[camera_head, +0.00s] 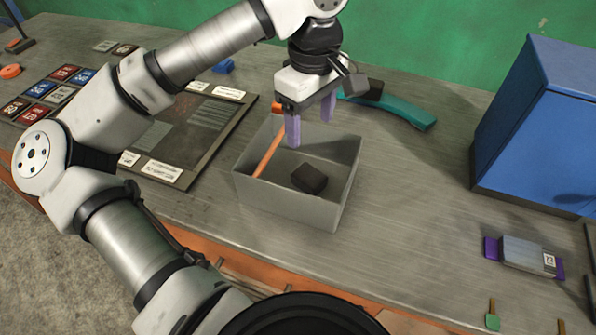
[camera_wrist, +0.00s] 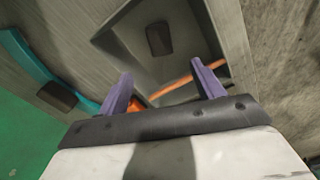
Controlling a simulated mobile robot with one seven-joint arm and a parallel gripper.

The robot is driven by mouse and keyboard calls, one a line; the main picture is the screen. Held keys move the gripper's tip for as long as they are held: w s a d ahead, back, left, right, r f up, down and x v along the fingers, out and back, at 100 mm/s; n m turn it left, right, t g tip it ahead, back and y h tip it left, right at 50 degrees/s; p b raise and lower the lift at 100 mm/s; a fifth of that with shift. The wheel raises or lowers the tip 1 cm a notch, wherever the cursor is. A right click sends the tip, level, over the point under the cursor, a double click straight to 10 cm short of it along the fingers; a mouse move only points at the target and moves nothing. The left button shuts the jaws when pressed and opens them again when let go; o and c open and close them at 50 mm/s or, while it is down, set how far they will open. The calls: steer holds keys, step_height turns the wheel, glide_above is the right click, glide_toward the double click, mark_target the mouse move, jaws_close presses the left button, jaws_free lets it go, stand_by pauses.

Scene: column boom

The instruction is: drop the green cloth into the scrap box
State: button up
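I cannot make out a green cloth in either view. A grey open box (camera_head: 345,190), which looks like the scrap box, stands on the bench; it also shows in the wrist view (camera_wrist: 112,42). Inside it lie a dark block (camera_head: 309,178) and an orange stick (camera_head: 268,155) near its left wall. My gripper (camera_head: 310,120) points down above the box's back part. Its two lavender fingers are apart, with nothing visibly held between them; in the wrist view (camera_wrist: 163,90) the orange stick shows beyond them.
A teal curved tool (camera_head: 400,108) lies behind the box, with a dark block by it. A blue cabinet (camera_head: 540,120) stands at the right. A grey and purple device (camera_head: 523,254) and a small green-ended piece (camera_head: 492,321) lie front right. A dark panel (camera_head: 190,135) is at the left.

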steer(key=shift+r, duration=0.15)
step_height(320, 180, up, 14)
steer(key=shift+f, duration=0.2)
stand_by(0.7)
